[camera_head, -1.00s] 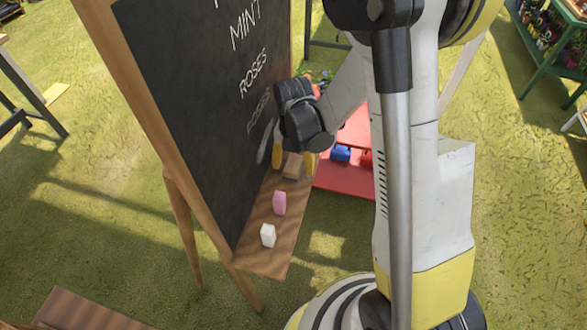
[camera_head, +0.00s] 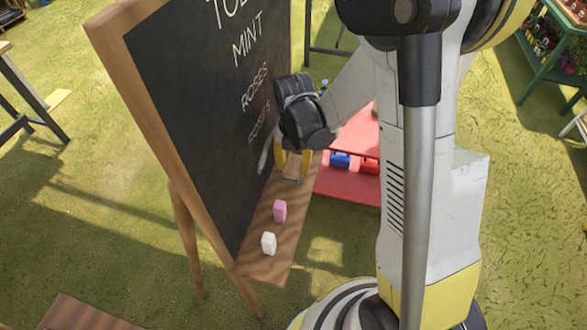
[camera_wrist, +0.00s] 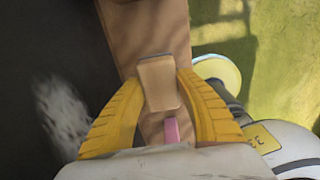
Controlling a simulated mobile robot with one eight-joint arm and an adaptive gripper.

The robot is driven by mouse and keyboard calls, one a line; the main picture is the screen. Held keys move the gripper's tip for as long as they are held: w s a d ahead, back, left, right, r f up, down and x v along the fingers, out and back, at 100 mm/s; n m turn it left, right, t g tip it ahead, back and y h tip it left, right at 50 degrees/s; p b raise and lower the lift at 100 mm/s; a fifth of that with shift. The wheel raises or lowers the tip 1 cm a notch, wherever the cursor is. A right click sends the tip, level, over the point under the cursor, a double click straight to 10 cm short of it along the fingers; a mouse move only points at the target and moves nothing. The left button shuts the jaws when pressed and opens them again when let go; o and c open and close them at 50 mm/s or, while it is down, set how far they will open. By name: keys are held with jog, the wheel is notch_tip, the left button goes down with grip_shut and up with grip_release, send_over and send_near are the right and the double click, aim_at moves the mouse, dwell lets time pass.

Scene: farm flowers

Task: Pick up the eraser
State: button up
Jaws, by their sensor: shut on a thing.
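In the wrist view the eraser (camera_wrist: 158,84) sits between the tips of both curved yellow fingers. I cannot tell whether it touches the ledge or is just above it.
A pink block (camera_head: 280,211) and a white block (camera_head: 268,243) stand on the nearer part of the ledge. The chalkboard (camera_head: 205,110) rises close to the left of my gripper. A red platform (camera_head: 347,185) with blue and red items lies beyond the ledge to the right.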

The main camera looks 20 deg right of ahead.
jog(key=s+d+r+p, duration=0.1)
jog(key=s+d+r, duration=0.1)
jog(key=d, duration=0.3)
jog(key=s+d+r+p, duration=0.2)
jog(key=s+d+r, duration=0.1)
jog(key=d+r, duration=0.2)
jog(key=shift+d, duration=0.3)
